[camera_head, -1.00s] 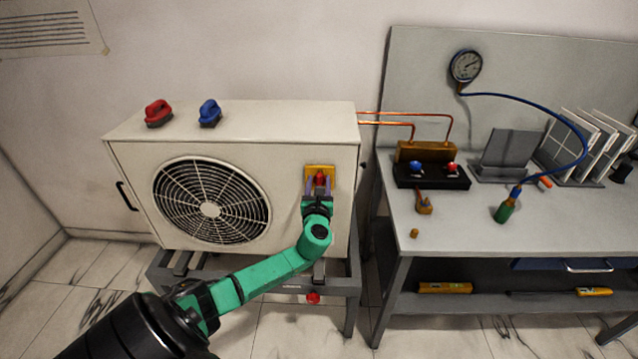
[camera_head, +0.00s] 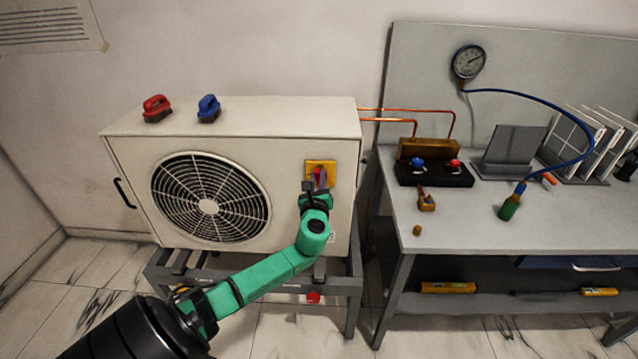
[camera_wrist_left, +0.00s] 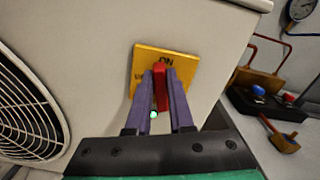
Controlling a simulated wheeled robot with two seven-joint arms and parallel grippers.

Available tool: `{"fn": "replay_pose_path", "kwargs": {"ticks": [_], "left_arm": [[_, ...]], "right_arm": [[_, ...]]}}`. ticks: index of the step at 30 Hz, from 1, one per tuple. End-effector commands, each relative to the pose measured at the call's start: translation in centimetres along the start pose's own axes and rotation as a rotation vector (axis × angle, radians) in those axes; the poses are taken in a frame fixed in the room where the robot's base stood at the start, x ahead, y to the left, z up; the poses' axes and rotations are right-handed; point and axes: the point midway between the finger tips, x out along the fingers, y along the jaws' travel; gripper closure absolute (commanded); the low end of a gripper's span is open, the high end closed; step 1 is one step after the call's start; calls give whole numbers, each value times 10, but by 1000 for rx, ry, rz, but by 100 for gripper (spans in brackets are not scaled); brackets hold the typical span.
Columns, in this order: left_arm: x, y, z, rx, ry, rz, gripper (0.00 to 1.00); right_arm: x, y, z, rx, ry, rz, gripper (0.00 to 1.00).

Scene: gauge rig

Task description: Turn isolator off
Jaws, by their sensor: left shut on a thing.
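The isolator is a yellow plate (camera_head: 321,166) on the right front of the white outdoor unit, with a red handle (camera_head: 319,178). In the left wrist view the plate (camera_wrist_left: 185,63) carries "ON" at its top, and the handle (camera_wrist_left: 160,85) looks nearly upright, leaning slightly. My left gripper (camera_head: 318,186) is at the isolator, its two purple fingers shut on the red handle; it also shows in the left wrist view (camera_wrist_left: 162,90). A small green light (camera_wrist_left: 153,115) shows between the fingers. The fingers hide part of the handle. My right gripper is not in view.
The white unit (camera_head: 260,119) has a fan grille (camera_head: 210,196) left of the isolator; red (camera_head: 157,109) and blue (camera_head: 209,109) handled tools sit on top. A grey bench (camera_head: 470,215) stands to the right with a valve block, gauge (camera_head: 468,62) and hose.

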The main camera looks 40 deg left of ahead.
Motion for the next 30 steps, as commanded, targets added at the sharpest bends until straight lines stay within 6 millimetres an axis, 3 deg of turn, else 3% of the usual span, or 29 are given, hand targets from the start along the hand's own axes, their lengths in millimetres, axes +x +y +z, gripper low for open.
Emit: {"fn": "replay_pose_path", "kwargs": {"ticks": [30], "left_arm": [[0, 16, -13, -961, 1, 2, 100]], "right_arm": [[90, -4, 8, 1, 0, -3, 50]]}}
